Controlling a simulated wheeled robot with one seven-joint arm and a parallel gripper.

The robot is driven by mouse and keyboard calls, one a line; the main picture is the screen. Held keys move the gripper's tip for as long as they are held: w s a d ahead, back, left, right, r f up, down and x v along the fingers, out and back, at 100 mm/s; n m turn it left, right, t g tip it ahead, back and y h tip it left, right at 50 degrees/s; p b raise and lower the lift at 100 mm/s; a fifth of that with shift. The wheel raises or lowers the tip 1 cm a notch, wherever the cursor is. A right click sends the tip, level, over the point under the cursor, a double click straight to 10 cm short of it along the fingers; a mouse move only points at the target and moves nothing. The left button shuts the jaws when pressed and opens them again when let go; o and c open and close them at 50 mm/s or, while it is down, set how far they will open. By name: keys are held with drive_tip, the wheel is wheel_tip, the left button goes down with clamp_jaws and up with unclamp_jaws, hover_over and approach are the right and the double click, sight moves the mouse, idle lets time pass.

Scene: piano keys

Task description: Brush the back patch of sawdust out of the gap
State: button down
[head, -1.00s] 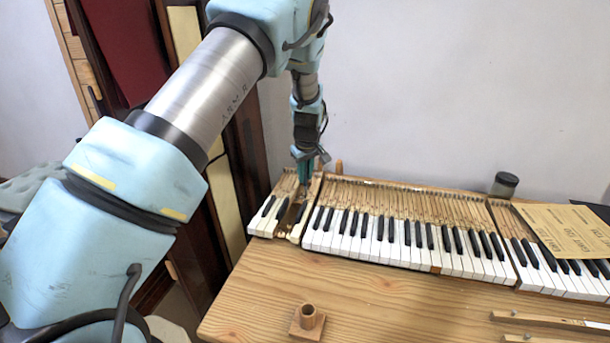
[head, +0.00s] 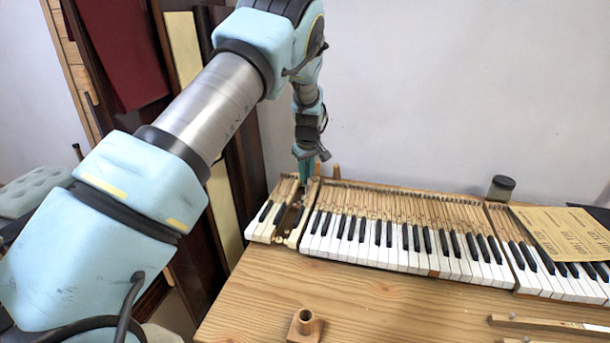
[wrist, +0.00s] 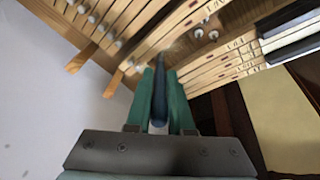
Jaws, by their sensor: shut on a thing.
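The gap (head: 287,220) lies in the keyboard between a short block of keys at the left end and the long middle run. My gripper (head: 304,176) points down over the gap's back end. In the wrist view my gripper (wrist: 160,84) is shut on a dark blue brush handle (wrist: 160,100). The brush tip reaches toward the gap floor, where its bristles are blurred; I cannot tell whether they touch. Metal pins (wrist: 205,27) show in the gap. The back sawdust patch cannot be made out clearly in either view.
Wooden key levers stand on both sides of the gap. A dark jar (head: 501,188) and a sheet of brown paper (head: 565,235) are at the right. A small wooden holder (head: 305,322) stands on the bench (head: 400,300). The bench front is mostly clear.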

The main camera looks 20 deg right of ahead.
drive_tip(key=shift+s+a+f, duration=0.1)
drive_tip(key=shift+s+a, duration=0.6)
drive_tip(key=shift+s, duration=0.15)
drive_tip(key=shift+s+a, duration=0.7)
drive_tip(key=shift+s, duration=0.15)
drive_tip(key=shift+w+d, duration=1.5)
drive_tip(key=shift+w, duration=0.3)
drive_tip(key=shift+r, duration=0.25)
drive_tip(key=shift+r+p, duration=1.85)
drive_tip(key=shift+r, duration=1.85)
